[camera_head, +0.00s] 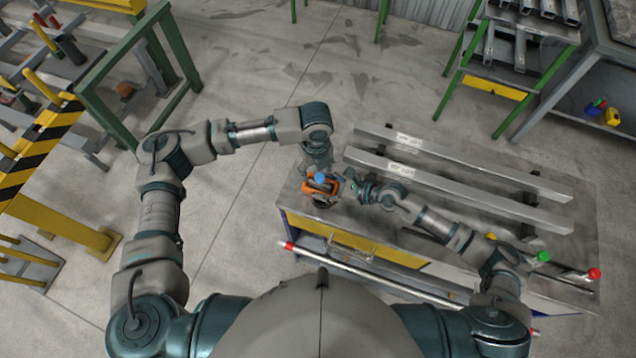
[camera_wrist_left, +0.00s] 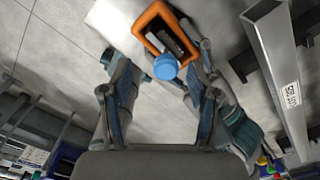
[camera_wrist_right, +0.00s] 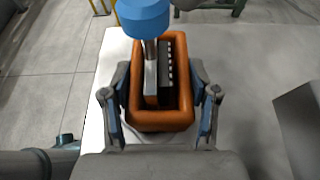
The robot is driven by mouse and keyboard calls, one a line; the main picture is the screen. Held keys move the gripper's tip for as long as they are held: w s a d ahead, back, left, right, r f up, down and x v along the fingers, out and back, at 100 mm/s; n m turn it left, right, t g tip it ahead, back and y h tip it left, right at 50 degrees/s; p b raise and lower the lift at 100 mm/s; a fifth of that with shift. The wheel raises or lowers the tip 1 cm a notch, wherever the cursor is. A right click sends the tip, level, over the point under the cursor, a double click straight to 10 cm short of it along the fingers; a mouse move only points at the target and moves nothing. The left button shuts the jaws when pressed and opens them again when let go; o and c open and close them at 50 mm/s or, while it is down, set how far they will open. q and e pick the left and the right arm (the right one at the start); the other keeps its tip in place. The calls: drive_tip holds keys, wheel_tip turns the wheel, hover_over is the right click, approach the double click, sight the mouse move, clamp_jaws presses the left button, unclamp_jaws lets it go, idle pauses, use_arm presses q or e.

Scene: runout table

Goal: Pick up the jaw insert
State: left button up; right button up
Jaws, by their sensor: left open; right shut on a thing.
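An orange open-topped holder (camera_head: 322,187) is at the left end of the table. In the right wrist view, a dark block with a serrated edge, which looks like the jaw insert (camera_wrist_right: 171,72), stands inside the holder (camera_wrist_right: 163,126). A blue knob (camera_wrist_right: 145,17) on a metal stem rises beside it. My right gripper (camera_wrist_right: 160,100) has its fingers against both sides of the holder. My left gripper (camera_wrist_left: 150,60) is open above it, with the blue knob (camera_wrist_left: 165,67) showing between its fingers. The left gripper's fingertips are hard to make out in the head view.
Two long grey bars (camera_head: 460,160) with white labels lie along the table (camera_head: 418,238). A rod with a red end (camera_head: 289,245) shows below the table's front edge. Green (camera_head: 543,256) and red (camera_head: 594,273) ends show at the right. Open floor (camera_head: 240,210) lies left of the table.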

sight(318, 175)
use_arm(q)
wheel_tip(318, 175, down, 3)
drive_tip(key=shift+d+f, duration=0.1)
drive_tip(key=shift+f, duration=0.05)
use_arm(e)
drive_tip(key=shift+d+f, duration=0.1)
use_arm(q)
drive_tip(key=shift+d, duration=0.1)
drive_tip(key=shift+c, duration=1)
use_arm(e)
drive_tip(key=shift+d, duration=0.1)
use_arm(q)
clamp_jaws()
wheel_tip(318, 175, up, 10)
drive_tip(key=shift+r, duration=0.1)
use_arm(e)
drive_tip(key=o, duration=1.3)
